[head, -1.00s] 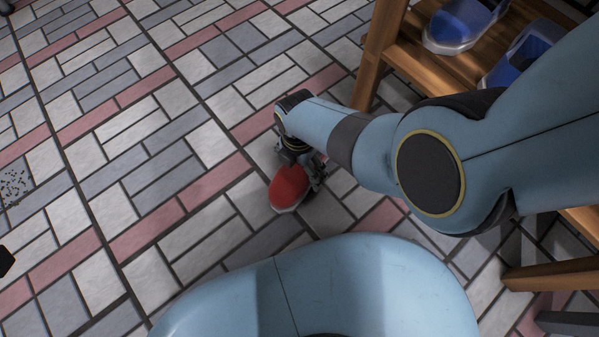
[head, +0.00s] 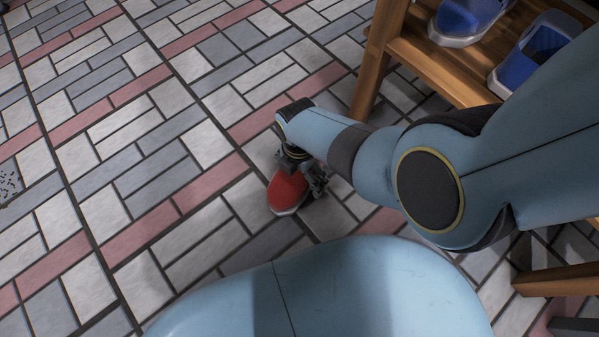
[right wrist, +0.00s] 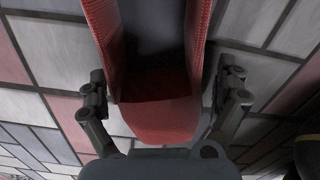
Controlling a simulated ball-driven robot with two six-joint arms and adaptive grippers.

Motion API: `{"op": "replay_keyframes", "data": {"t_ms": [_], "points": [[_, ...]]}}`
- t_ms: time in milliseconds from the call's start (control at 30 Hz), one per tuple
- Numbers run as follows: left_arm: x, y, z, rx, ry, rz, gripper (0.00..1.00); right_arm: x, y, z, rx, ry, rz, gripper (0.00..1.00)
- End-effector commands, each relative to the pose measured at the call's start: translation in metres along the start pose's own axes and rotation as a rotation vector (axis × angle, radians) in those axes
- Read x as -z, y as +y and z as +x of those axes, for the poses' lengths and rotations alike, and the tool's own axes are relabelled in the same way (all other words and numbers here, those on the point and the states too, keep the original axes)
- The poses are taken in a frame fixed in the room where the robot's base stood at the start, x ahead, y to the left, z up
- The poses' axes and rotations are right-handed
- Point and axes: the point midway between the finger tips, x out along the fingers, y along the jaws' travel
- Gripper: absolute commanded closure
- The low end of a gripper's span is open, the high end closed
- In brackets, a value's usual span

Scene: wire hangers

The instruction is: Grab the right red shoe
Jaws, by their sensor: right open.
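A red shoe (head: 287,190) with a pale sole edge lies on the tiled floor in the head view, partly hidden under my right gripper (head: 303,170). In the right wrist view the red shoe (right wrist: 160,118) fills the middle, with its dark grey inside showing. My right gripper (right wrist: 165,95) is open there, with one finger on each side of the shoe. I cannot tell whether the fingers touch it. My left gripper is not in view.
A wooden rack (head: 425,68) stands at the upper right with blue shoes (head: 463,20) on it. My right arm passes close to the rack.

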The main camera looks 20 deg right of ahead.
Motion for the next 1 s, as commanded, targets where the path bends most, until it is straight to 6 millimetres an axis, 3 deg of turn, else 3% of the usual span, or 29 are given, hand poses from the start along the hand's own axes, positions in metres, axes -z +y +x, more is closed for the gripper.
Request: {"op": "replay_keyframes", "data": {"t_ms": [167,633,1000], "points": [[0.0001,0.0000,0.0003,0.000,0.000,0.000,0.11,-0.0002,0.0006,-0.0006,-0.001,0.000,0.000,0.01],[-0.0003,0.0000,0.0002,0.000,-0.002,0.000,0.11,-0.0002,0.0001,-0.0003,0.000,0.000,0.000,0.63],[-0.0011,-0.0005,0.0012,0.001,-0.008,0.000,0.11,-0.0004,0.0006,-0.0018,-0.001,-0.001,0.000,0.63]]}}
